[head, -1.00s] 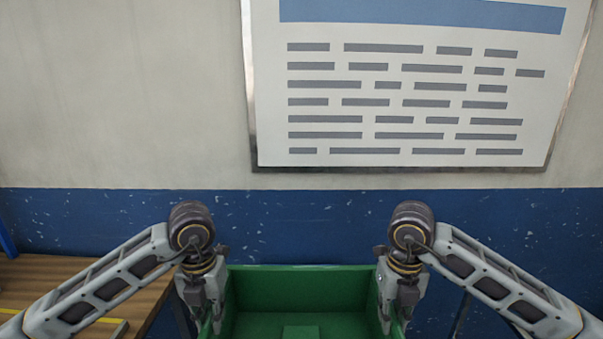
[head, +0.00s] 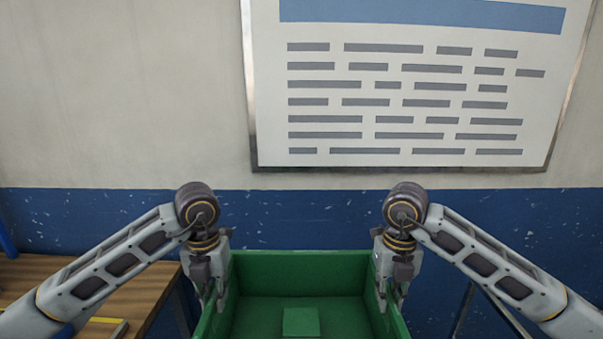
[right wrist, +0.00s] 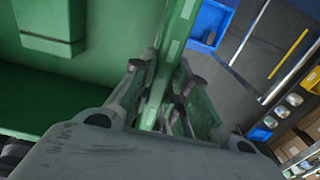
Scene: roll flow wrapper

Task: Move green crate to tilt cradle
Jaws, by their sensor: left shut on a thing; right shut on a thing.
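The green crate (head: 300,275) is in the lower middle of the head view, seen from above into its open top. A small green block (head: 301,322) shows on its floor. My left gripper (head: 212,296) is shut on the crate's left wall. My right gripper (head: 389,293) is shut on the right wall. In the right wrist view, the fingers (right wrist: 160,105) straddle the green wall, with the crate's inside (right wrist: 70,90) to the left. The crate's near end is cut off by the head view's lower edge. I cannot make out the tilt cradle.
A wooden table (head: 140,290) stands at the left, with a yellow strip on it. A blue and grey wall with a sign board (head: 405,90) is behind. The right wrist view shows a blue bin (right wrist: 210,22) on the grey floor and shelving with boxes (right wrist: 290,145).

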